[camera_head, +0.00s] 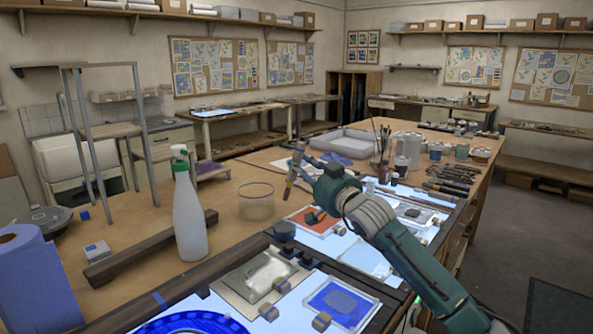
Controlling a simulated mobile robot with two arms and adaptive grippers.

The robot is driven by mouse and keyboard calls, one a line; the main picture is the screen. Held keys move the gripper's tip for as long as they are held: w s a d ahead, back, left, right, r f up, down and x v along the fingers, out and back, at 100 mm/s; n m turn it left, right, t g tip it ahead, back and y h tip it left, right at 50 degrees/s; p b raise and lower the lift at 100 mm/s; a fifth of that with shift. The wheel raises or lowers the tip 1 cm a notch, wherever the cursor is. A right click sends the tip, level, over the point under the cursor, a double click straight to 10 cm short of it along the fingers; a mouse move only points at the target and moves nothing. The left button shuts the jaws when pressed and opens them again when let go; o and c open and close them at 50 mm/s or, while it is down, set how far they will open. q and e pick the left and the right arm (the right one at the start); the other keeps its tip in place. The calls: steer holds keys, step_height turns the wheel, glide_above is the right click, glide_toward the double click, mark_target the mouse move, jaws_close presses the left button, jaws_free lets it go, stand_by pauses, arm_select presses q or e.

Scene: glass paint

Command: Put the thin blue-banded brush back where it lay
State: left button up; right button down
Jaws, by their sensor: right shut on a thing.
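My right gripper (302,172) reaches in from the lower right and is shut on a slim brush (291,181). It holds the brush steeply tilted above the table, between the clear glass bowl and the lit panels. The brush's lower end points down and looks clear of the table. I cannot make out a blue band on it at this size. Several brushes and tools (449,184) lie in a row at the table's right side. Other brushes (383,137) stand upright in a pot. My left gripper is not in view.
A white spray bottle (189,215), a clear bowl (257,203) and a blue paper roll (37,280) stand on the left. A dark wooden bar (150,251) lies behind the lit panels. A blue glass piece (341,302) lies in front. A pale tray (345,143) is further back.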

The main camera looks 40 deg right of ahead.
step_height(320, 180, up, 8)
steer(key=p, duration=0.1)
steer(key=shift+r, duration=0.25)
steer(key=m+g+h+p, duration=0.1)
steer(key=m+g+p, duration=0.2)
steer(key=p, duration=0.4)
steer(key=m+g+h+p, duration=0.1)
steer(key=m+g+p, duration=0.3)
steer(key=p, duration=0.4)
steer(key=shift+r+h, duration=0.1)
steer(key=shift+h, duration=0.2)
